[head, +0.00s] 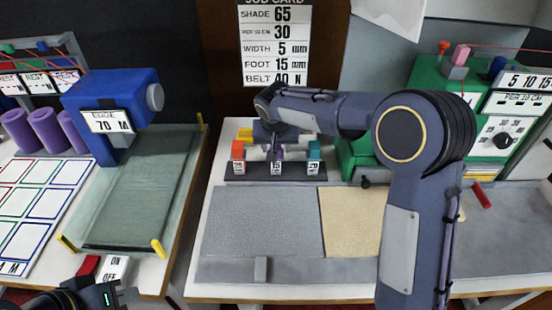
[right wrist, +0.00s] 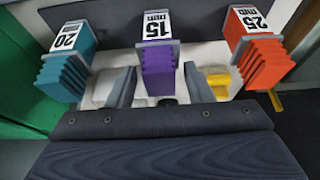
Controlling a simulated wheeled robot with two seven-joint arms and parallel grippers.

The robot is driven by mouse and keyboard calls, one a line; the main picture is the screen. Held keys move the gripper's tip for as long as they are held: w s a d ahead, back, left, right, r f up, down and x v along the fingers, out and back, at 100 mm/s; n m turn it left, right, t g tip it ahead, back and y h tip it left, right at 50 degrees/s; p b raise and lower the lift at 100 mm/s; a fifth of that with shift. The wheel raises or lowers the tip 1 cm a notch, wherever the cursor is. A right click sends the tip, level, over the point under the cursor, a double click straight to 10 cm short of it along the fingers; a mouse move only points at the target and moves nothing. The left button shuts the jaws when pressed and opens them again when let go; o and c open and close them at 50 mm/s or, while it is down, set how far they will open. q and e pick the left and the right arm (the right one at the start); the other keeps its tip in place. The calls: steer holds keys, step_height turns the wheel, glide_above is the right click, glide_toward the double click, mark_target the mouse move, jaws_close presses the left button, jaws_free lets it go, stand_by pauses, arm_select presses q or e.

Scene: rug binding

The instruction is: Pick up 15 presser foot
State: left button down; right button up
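The 15 presser foot is a purple ribbed block with a white "15" label (right wrist: 158,58), in the middle of a row of three. It also shows in the head view (head: 276,166), partly hidden by my right gripper (head: 274,148). In the right wrist view my right gripper (right wrist: 160,88) is open. One grey finger is on each side of the purple foot, with gaps visible. The teal 20 foot (right wrist: 67,60) and orange 25 foot (right wrist: 262,55) stand on either side. My left gripper (head: 120,294) is at the bottom left of the head view, its opening unclear.
The feet stand on a dark rack (head: 258,172) on the white table. A blue machine marked 70 M (head: 110,95) is on the left, a green machine (head: 440,75) on the right. Grey (head: 262,222) and beige (head: 348,215) mats lie in front. A wall card (head: 275,45) reads FOOT 15.

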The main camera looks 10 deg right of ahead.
steer(key=c, duration=0.7)
steer(key=shift+r, duration=0.1)
